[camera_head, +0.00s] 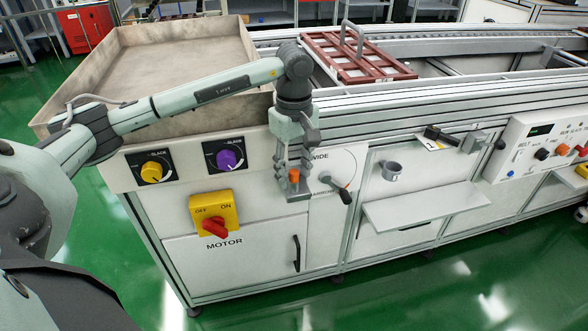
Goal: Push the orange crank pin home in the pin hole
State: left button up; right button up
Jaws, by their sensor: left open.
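The orange crank pin (294,176) shows as a small orange block on the front panel, between the fingers of my left gripper (293,184). My left gripper points down from above in front of the panel, and its fingers are open around the pin. I cannot tell whether they touch it. The pin hole is hidden or too small to make out, so how deep the pin sits cannot be told. The crank (338,189) with its dark handle is just right of the gripper, by the WIDE and NARROW lettering. My right gripper is not in view.
Yellow (151,171) and purple (229,158) SLACK knobs and the red MOTOR switch (214,225) are left of the gripper. A grey ring holder (391,171) and a fold-out shelf (424,206) stick out to the right. A brown slatted tray (357,57) lies on the conveyor above.

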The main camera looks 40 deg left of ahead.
aim_at(294, 172)
pick_arm(q)
notch_tip(294, 172, up, 12)
dwell(0.6)
dwell(0.5)
